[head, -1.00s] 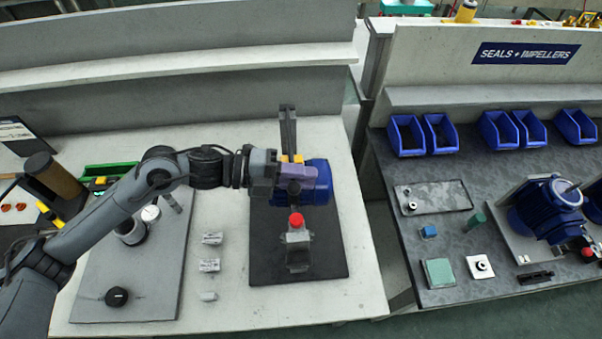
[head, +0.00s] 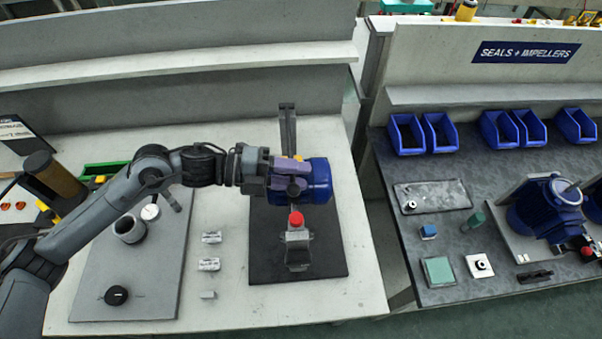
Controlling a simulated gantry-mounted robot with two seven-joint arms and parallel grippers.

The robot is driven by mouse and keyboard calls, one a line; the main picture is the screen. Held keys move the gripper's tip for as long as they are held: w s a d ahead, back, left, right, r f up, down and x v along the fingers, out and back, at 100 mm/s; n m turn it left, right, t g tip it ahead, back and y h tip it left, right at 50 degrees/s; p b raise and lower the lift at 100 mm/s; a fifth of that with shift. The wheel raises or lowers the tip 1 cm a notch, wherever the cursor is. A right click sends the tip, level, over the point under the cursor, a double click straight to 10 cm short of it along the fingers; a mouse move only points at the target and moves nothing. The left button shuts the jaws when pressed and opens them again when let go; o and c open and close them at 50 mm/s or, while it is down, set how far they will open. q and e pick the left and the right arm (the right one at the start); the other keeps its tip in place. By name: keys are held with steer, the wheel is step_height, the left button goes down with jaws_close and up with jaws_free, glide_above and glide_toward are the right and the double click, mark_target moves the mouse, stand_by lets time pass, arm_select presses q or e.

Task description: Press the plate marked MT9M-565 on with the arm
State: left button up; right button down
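Small pale plates with dark print lie on the white bench in the head view: an upper plate (head: 211,238) and a middle plate (head: 209,265). The print is too small to read, so I cannot tell which is MT9M-565. A smaller pale piece (head: 208,295) lies below them. A blue pump motor (head: 318,181) stands on a black mat (head: 325,262). My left gripper (head: 293,178), with purple fingers, is over the left side of the motor. I cannot tell whether it touches the motor, holds a plate or is open. My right gripper is not in view.
A grey fitting with a red knob (head: 296,219) stands on the mat in front of the motor. A grey board (head: 150,275) carries a dial, a ring and a black knob. A dark bench (head: 450,220) with blue bins (head: 407,135) stands across a gap to the right.

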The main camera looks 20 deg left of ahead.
arm_select(q)
steer(key=v, duration=0.9)
steer(key=shift+a, duration=0.2)
steer(key=shift+s, duration=0.15)
